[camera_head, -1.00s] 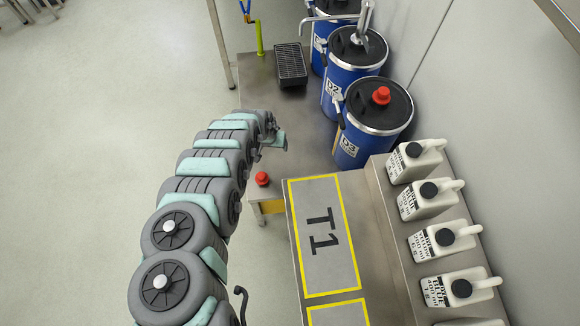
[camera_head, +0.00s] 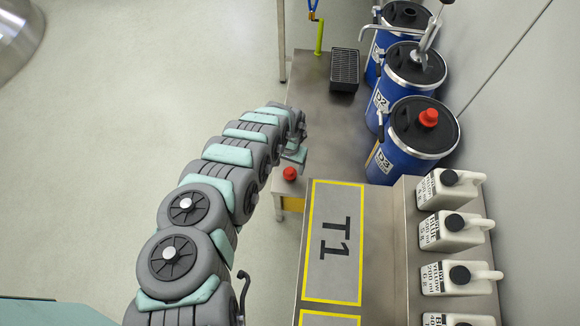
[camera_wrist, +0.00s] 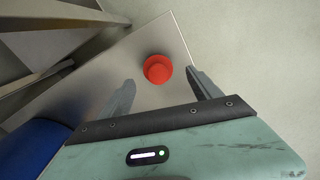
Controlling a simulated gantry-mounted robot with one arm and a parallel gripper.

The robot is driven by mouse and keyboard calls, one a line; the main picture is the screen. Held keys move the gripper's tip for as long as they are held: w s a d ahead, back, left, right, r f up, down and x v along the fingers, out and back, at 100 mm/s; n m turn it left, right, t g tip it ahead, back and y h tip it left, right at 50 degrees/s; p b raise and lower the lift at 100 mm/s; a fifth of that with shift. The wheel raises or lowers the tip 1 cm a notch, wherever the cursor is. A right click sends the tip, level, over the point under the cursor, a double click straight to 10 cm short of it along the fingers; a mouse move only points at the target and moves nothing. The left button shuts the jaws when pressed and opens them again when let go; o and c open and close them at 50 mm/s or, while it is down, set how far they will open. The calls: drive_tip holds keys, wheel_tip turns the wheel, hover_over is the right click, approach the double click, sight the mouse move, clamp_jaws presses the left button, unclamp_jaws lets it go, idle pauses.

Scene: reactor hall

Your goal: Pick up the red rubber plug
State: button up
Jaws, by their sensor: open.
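A small red plug (camera_head: 289,174) stands on the corner of the steel table, left of the T1 panel. It also shows in the wrist view (camera_wrist: 158,69), round and upright near the table edge. My gripper (camera_head: 297,153) hangs just beyond the plug in the head view. In the wrist view its two fingers (camera_wrist: 160,80) are spread apart with nothing between them but the plug's area ahead, and they do not touch it. A second red plug-like cap (camera_head: 429,117) sits on the lid of the D3 drum.
Blue drums (camera_head: 402,150) stand at the back right. White jugs (camera_head: 450,190) line a raised ledge on the right. A black grate (camera_head: 345,68) and a green post (camera_head: 319,38) are farther back. The yellow-framed T1 panel (camera_head: 333,270) is bare. Open floor lies to the left.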

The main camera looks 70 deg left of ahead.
sight(290, 170)
drive_tip(key=f+b, duration=0.1)
drive_tip(key=f, duration=0.2)
drive_tip(key=f+b, duration=0.1)
drive_tip(key=shift+d+f+b, duration=0.3)
drive_tip(key=shift+f, duration=0.05)
drive_tip(key=shift+r, duration=0.1)
drive_tip(key=shift+a, duration=0.1)
drive_tip(key=shift+c, duration=0.2)
drive_tip(key=c, duration=1.4)
drive_tip(key=shift+r, duration=0.1)
wheel_tip(290, 170, up, 20)
drive_tip(key=p, duration=0.8)
drive_tip(key=shift+p, duration=0.4)
